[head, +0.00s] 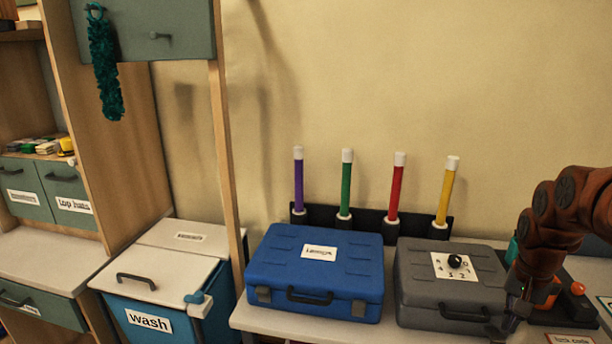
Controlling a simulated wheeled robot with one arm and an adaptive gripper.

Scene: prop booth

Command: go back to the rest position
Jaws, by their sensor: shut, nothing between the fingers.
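My brown arm comes in at the right edge and bends down. My dark gripper (512,318) is at its lower end, by the right front corner of the grey case (428,300). It is shut and holds nothing. I cannot tell if it touches the case. The grey case is closed, with a black knob (455,261) on a white numbered plate on its lid.
A closed blue case (316,258) stands left of the grey one on the table (262,322). Behind them stand purple, green, red (395,188) and yellow wands. A "wash" bin (160,290) is at left. A dark box with an orange button (577,289) is at right.

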